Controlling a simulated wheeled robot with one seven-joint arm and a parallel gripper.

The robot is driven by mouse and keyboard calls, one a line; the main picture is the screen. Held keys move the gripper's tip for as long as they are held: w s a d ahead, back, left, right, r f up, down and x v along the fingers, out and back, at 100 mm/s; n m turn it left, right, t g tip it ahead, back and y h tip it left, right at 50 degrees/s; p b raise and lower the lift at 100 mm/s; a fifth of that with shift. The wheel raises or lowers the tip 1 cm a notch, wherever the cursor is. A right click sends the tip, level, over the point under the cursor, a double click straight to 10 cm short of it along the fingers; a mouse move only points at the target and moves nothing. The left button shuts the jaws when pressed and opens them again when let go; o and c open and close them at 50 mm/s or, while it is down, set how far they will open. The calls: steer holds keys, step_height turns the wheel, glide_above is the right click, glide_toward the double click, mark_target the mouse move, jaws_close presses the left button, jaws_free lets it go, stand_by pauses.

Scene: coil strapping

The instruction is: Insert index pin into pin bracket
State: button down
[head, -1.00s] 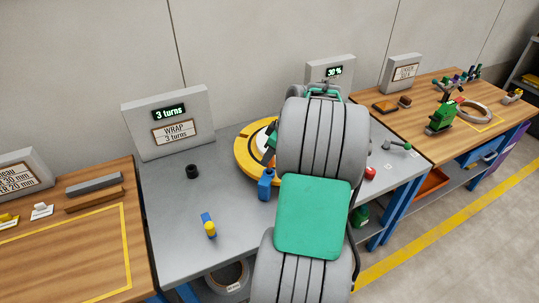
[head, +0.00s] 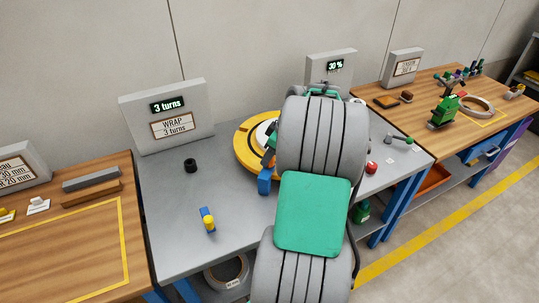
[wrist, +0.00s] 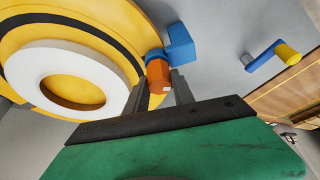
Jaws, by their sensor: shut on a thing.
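An orange pin (wrist: 158,76), which I take for the index pin, is between the two fingers of my gripper (wrist: 159,90), which is shut on it. The pin also shows in the head view (head: 268,159), partly behind my arm. The blue pin bracket (wrist: 181,45) stands at the edge of the yellow turntable, just past the pin's far end. It also shows in the head view (head: 264,184). The pin's far end meets a blue round part beside the bracket block. I cannot tell whether the pin is inside it.
The yellow turntable (wrist: 117,47) carries a white ring (wrist: 44,62). A blue piece with a yellow knob (head: 208,220) lies near the bench front, and a black cylinder (head: 190,165) stands further back. The grey bench (head: 165,205) is mostly clear on the left.

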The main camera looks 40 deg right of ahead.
steer(key=shift+f, duration=0.25)
steer(key=c, duration=1)
jaws_free()
